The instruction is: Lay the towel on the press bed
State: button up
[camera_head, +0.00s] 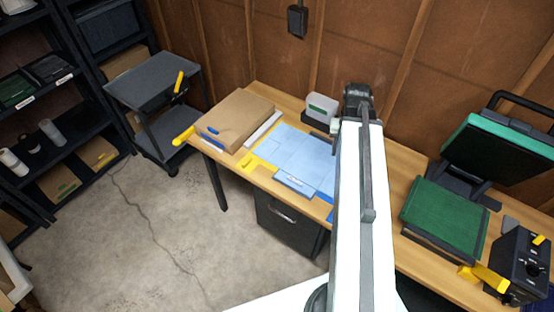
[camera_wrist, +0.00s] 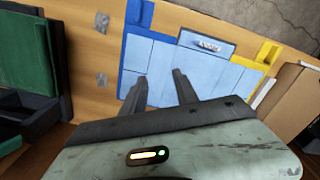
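A flat light-blue sheet (camera_head: 290,150) with seams lies on the workbench, with yellow and dark-blue corners around it. I cannot tell whether it is the towel or a board under it. It also shows in the wrist view (camera_wrist: 152,58). The green press bed (camera_head: 445,218) is at the right of the bench, and the raised press lid (camera_head: 497,150) stands open behind it. In the wrist view my gripper (camera_wrist: 161,76) has its two fingers apart, with nothing visible between them, over the blue sheet. Its height is unclear. In the head view my arm hides part of the bench.
A cardboard box (camera_head: 235,117) sits left of the sheet. A small white-and-green box (camera_head: 322,107) stands at the back. A black control box (camera_head: 521,265) is right of the press. A grey cart (camera_head: 152,83) and shelves stand left; the concrete floor is open.

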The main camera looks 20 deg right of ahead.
jog(key=w+a+n, duration=0.3)
jog(key=a+n, duration=0.2)
jog(key=a, duration=2.2)
jog(key=shift+a+r, duration=0.3)
jog(key=shift+a, duration=0.1)
